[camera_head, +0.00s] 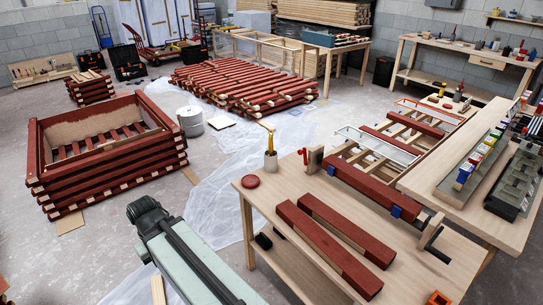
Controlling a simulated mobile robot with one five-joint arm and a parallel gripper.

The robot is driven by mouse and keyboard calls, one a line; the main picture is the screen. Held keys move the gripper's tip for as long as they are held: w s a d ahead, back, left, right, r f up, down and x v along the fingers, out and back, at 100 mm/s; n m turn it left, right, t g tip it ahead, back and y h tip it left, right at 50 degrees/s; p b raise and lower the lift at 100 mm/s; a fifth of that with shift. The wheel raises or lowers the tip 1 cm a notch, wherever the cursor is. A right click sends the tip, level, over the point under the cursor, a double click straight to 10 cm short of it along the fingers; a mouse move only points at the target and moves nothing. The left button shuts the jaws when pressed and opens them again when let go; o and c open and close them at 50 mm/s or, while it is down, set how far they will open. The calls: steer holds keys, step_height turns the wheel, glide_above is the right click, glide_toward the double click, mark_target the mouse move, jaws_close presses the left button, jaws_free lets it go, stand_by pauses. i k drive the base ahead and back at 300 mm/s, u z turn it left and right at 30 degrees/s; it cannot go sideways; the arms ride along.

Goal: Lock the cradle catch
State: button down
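On the light wooden table at the right, a dark red batten (368,186) lies along the edge of a slatted frame, with a blue block (397,212) near its close end and another blue block (331,171) near its far end. A dark bar with a wooden handle (431,233) stands tilted just beyond the close end. A small upright red-and-pale piece (314,158) stands by the far end. I cannot tell which of these is the cradle catch or whether it is locked. No gripper fingers of mine show.
Two red battens (332,246) lie on the front table (275,262). An orange square (438,298) lies near the front. A raised shelf with trays (470,165) stands at right.

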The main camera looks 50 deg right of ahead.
mark_target(300, 152)
steer(key=u, duration=0.25)
steer(key=i, duration=0.85)
